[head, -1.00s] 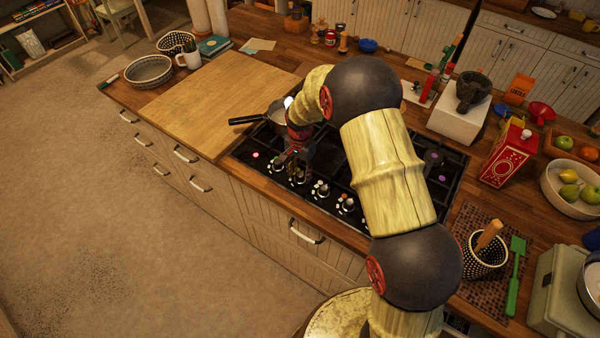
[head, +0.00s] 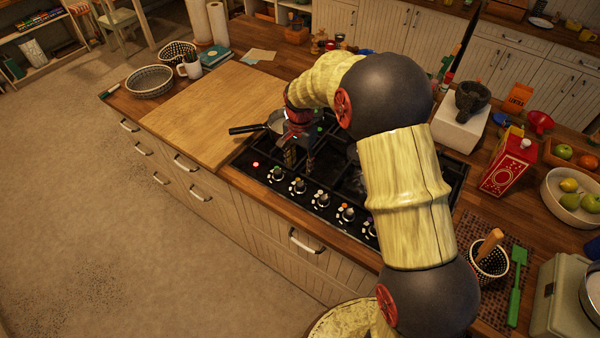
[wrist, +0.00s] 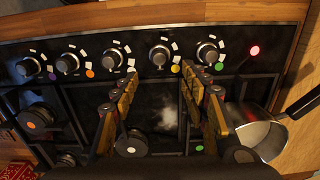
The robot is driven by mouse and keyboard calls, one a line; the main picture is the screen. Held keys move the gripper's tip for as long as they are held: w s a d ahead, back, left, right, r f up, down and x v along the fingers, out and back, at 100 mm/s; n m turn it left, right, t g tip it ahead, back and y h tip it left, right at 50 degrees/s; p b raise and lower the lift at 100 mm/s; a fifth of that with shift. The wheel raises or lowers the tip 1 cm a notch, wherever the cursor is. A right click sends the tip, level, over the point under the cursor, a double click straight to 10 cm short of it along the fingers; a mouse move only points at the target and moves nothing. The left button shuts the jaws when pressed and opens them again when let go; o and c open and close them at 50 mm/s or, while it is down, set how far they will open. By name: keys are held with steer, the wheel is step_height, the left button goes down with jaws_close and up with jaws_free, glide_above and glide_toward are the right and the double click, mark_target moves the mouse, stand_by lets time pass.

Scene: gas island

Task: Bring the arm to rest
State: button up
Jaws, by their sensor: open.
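My gripper (head: 300,158) is over the left part of the black gas hob (head: 345,205), near the front row of knobs (head: 298,186). In the wrist view my gripper (wrist: 165,85) has its two fingers well apart with nothing between them. Below the gap lie the dark hob surface and a burner (wrist: 132,142). My arm reaches across the hob from the right and hides much of its middle and back.
A pan (head: 275,122) with a black handle sits on the hob's left side, close by my gripper. A wooden board (head: 200,110) lies to the left. A red carton (head: 508,167), a fruit bowl (head: 570,195) and a mortar (head: 472,97) stand to the right.

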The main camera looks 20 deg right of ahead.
steer(key=shift+r, duration=0.85)
steer(key=s+r+n+t+b, duration=0.2)
steer(key=s+r+n+b, duration=0.1)
steer(key=s, duration=0.7)
steer(key=s+r+n+t+b, duration=0.1)
steer(key=s+r+n+b, duration=0.3)
steer(key=s, duration=0.7)
steer(key=s+r+n+t+b, duration=0.2)
steer(key=s+r+n+b, duration=0.1)
steer(key=s, duration=0.7)
steer(key=shift+s+r+t, duration=0.3)
steer(key=shift+s+r, duration=0.1)
steer(key=shift+r, duration=0.5)
